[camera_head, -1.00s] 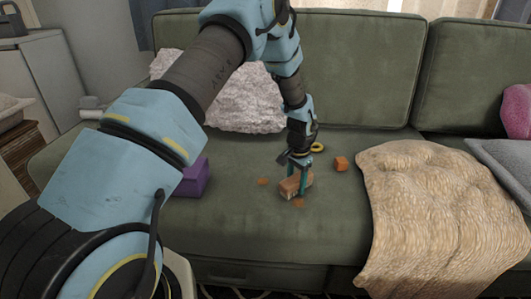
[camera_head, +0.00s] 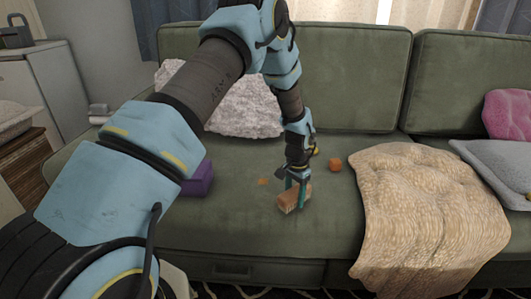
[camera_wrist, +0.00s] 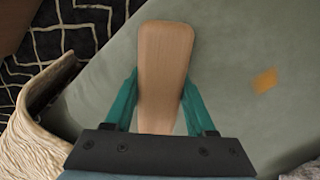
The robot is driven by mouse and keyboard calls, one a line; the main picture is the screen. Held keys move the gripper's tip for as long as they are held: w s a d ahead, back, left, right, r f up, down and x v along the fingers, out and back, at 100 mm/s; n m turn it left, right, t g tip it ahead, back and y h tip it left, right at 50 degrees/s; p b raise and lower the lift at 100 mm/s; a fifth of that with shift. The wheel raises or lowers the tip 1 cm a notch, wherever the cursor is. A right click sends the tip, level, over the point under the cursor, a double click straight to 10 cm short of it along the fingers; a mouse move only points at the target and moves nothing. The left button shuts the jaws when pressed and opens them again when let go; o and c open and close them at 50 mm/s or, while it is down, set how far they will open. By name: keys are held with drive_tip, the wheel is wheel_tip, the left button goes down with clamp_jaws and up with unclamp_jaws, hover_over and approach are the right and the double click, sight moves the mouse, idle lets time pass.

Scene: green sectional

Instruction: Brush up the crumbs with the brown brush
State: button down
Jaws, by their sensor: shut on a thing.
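The brown brush (camera_head: 291,202) is held down at the green seat, toward its front edge. My gripper (camera_head: 295,194) is shut on it, one finger on each side. In the wrist view my gripper (camera_wrist: 160,85) grips the wooden brush (camera_wrist: 165,50), whose long back faces the camera; its bristles are hidden there. A flat orange crumb (camera_head: 263,181) lies on the seat left of the brush. A crumb also shows in the wrist view (camera_wrist: 265,80), right of the brush and apart from it. I cannot tell whether any crumb lies under the brush.
An orange block (camera_head: 335,165) sits behind and right of the brush. A purple box (camera_head: 199,179) is to the left, partly behind my arm. A beige throw (camera_head: 425,220) covers the seat to the right. A fluffy cushion (camera_head: 230,105) leans at the back.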

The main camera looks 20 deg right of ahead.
sight(295, 190)
wheel_tip(295, 190, up, 3)
drive_tip(key=shift+w+d+r, duration=0.1)
drive_tip(key=shift+r, duration=0.05)
drive_tip(key=shift+r+p, duration=2.05)
drive_tip(key=shift+r, duration=0.4)
